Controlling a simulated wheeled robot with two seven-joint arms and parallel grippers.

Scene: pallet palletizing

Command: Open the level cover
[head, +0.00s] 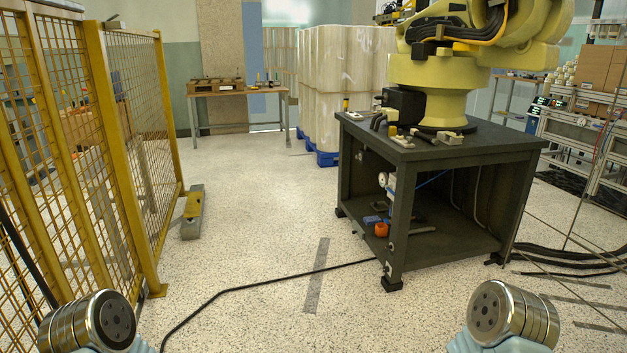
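I cannot make out with certainty which thing is the level cover. A yellow industrial robot (440,90) stands on a dark metal stand (440,160) at the right. Several small tools and fittings lie on the stand's top, and a gauge, an orange item (381,229) and a blue item sit on or near its lower shelf. A low grey and yellow piece (193,208) lies on the floor beside the fence. Metal joints of my own arms show at the bottom left and bottom right. Neither gripper is in the picture.
A yellow mesh fence (140,150) runs along the left. A black cable (260,283) crosses the floor to the stand. A wooden table (240,92) and wrapped pallet loads (340,85) stand at the back. Speckled floor between fence and stand is mostly clear.

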